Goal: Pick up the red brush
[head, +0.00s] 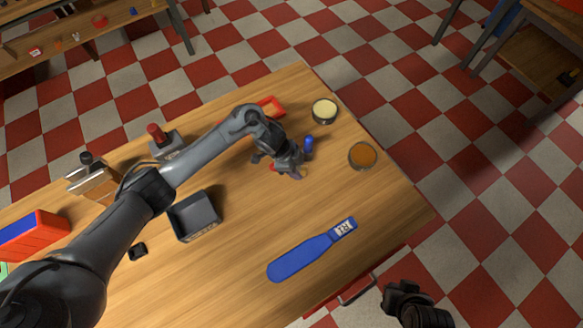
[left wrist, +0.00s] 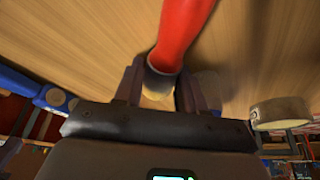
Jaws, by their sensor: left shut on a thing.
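The red brush (left wrist: 183,35) shows large in the left wrist view, with a red handle, a dark band and a tan tip. My left gripper (left wrist: 160,85) is shut on it near the dark band, a finger on each side. In the head view my left gripper (head: 288,168) is low over the right part of the wooden table, and only a small bit of red (head: 272,168) shows beside it. I cannot tell whether the brush touches the table. My right gripper (head: 405,296) is at the bottom, off the table's edge, and its fingers are unclear.
A blue upright object (head: 308,145) stands close to my left gripper. Two round containers, one cream (head: 324,110) and one orange (head: 363,155), are to the right. A red tray (head: 270,106) lies behind. A blue paddle (head: 312,250) and a grey bin (head: 194,218) are in front.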

